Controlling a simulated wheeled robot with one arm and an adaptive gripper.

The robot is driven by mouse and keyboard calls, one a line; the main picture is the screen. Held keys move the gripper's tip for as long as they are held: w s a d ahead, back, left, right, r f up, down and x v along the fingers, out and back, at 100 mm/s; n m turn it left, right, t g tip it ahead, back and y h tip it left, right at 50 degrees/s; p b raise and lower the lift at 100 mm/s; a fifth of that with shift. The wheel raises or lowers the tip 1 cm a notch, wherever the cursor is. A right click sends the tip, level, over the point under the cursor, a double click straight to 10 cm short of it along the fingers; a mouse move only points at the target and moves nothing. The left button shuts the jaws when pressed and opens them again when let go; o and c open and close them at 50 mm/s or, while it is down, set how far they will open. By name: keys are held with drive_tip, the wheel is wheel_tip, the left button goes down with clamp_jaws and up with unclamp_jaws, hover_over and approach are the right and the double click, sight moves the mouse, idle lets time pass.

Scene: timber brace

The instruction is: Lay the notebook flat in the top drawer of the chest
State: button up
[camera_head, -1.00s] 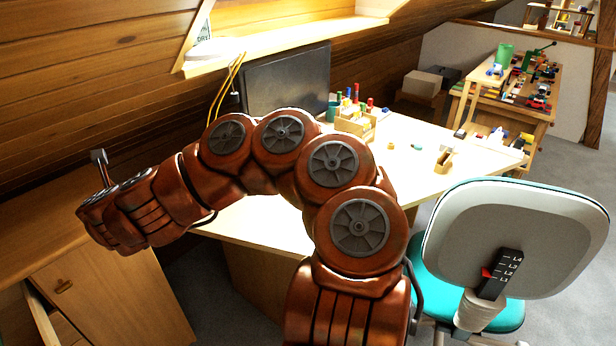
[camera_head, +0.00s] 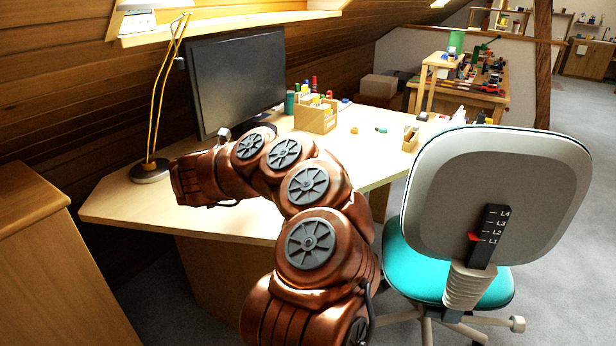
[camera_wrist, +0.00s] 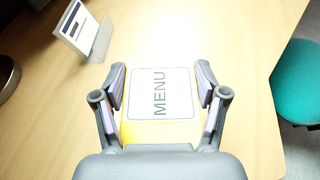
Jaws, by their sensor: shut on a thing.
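In the wrist view my gripper (camera_wrist: 160,72) is shut on a yellow booklet (camera_wrist: 160,132) with a white label reading MENU. The fingers lie along its left and right sides, with pale wood behind it. Whether this booklet is the notebook I cannot tell; no other notebook shows. In the head view the fingers and the booklet are hidden by my arm, whose end is above the desk's left part. The wooden chest (camera_head: 62,270) stands at the left edge, cut off by the frame. Its top and one face show; no open drawer is visible.
The desk (camera_head: 130,205) holds a lamp (camera_head: 150,170), a monitor (camera_head: 238,80) and a pen box (camera_head: 315,118). A small sign stand (camera_wrist: 85,32) shows in the wrist view. A teal chair (camera_head: 500,200) stands close on the right. Grey floor is open beyond it.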

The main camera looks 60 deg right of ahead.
drive_tip(key=s+d+f+m+g+b, duration=0.1)
drive_tip(key=s+d+f, duration=0.1)
drive_tip(key=d, duration=0.1)
drive_tip(key=s+d+f+m+g+b, duration=0.1)
drive_tip(key=s+d, duration=0.2)
drive_tip(key=s+d+f+m+g+h+b, duration=0.1)
drive_tip(key=s+d+f+b, duration=0.1)
drive_tip(key=d, duration=0.1)
drive_tip(key=shift+s+d+f+g, duration=0.15)
drive_tip(key=shift+s+f+g, duration=0.15)
drive_tip(key=shift+s+f, duration=0.05)
drive_tip(key=shift+s+d, duration=0.15)
drive_tip(key=shift+d, duration=0.2)
drive_tip(key=w+d, duration=0.1)
drive_tip(key=d, duration=0.3)
drive_tip(key=w+d+p, duration=0.1)
drive_tip(key=d, duration=0.3)
drive_tip(key=w+d+f, duration=0.1)
drive_tip(key=d, duration=0.4)
drive_tip(key=shift+p, duration=0.3)
drive_tip(key=shift+x, duration=0.75)
drive_tip(key=shift+w+d+r, duration=0.15)
drive_tip(key=shift+w+d, duration=0.05)
drive_tip(key=shift+d, duration=0.15)
drive_tip(key=shift+f, duration=1.8)
drive_tip(key=shift+f, duration=0.15)
drive_tip(key=o, duration=1.2)
drive_tip(key=shift+c, duration=0.2)
